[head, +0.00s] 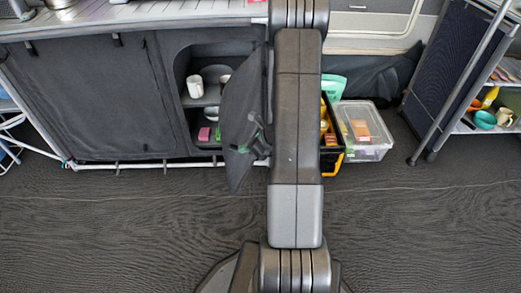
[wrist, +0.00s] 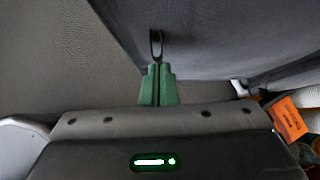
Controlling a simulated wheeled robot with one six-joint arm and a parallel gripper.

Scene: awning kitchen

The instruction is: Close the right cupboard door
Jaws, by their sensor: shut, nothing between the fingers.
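The right cupboard door (head: 240,120), a dark fabric panel, stands open, swung out from the cupboard (head: 105,100). The compartment behind it shows white cups and small pink and green items.
A black crate (head: 329,160) and a clear plastic box (head: 367,145) stand on the floor right of the cupboard, partly behind my arm. A shelf rack (head: 450,70) stands farther right. The floor (head: 130,220) in front is clear at the left.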

